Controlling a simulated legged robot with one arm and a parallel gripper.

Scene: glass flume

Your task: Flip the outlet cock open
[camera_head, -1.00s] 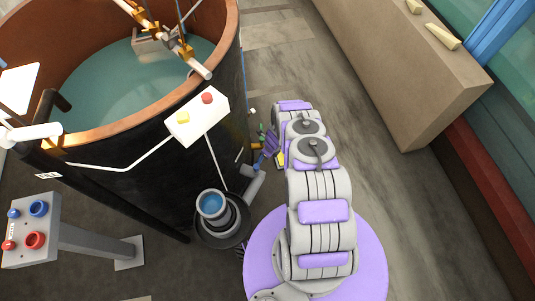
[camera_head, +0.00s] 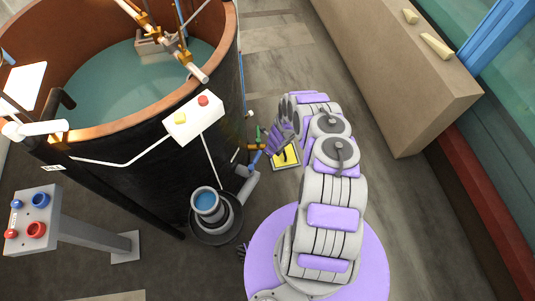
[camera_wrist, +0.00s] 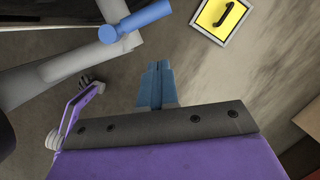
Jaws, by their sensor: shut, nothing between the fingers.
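The outlet cock has a blue handle (camera_wrist: 137,20) on a grey pipe (camera_wrist: 60,66), at the upper left of the wrist view. In the head view the blue handle (camera_head: 254,161) and grey pipe (camera_head: 246,186) sit low beside the dark tank. My gripper shows blue fingers (camera_wrist: 158,78) pressed together and empty in the wrist view. They are below and right of the handle in that picture, apart from it. In the head view my purple gripper (camera_head: 276,140) is just right of the cock, and its fingertips are hard to make out.
A yellow plate with a black hook shape (camera_head: 286,156) lies on the floor beside my gripper. A blue-topped round vessel (camera_head: 206,203) stands left of the pipe. Brass and green fittings (camera_head: 258,140) are close by.

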